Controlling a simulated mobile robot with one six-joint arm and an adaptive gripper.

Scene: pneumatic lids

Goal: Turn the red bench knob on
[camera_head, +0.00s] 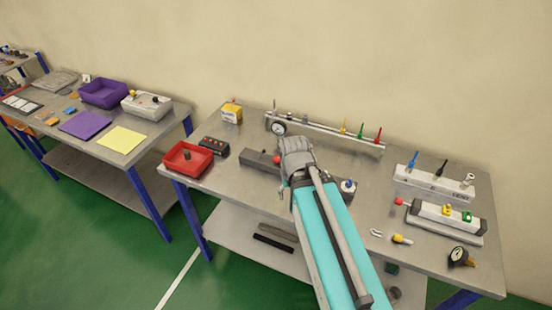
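Two small red parts on the bench (222,190) could be the knob. A small red spot (277,160) shows on a dark grey block (250,158), just left of my gripper. A red ball-shaped part (399,201) sits at the left end of a white block with yellow and green parts (440,211), well to the right of my gripper. My gripper (296,152) is over the middle of the bench, seen from behind. It covers part of the grey block. Its fingertips are hidden, so I cannot tell its opening, any contact or any held thing.
A rail (325,133) with a gauge and coloured handles stands behind my gripper. A red tray (188,174) and a dark box with buttons (214,145) are left. A white rail (433,180) stands right. A loose gauge (460,257) lies near the front right edge.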

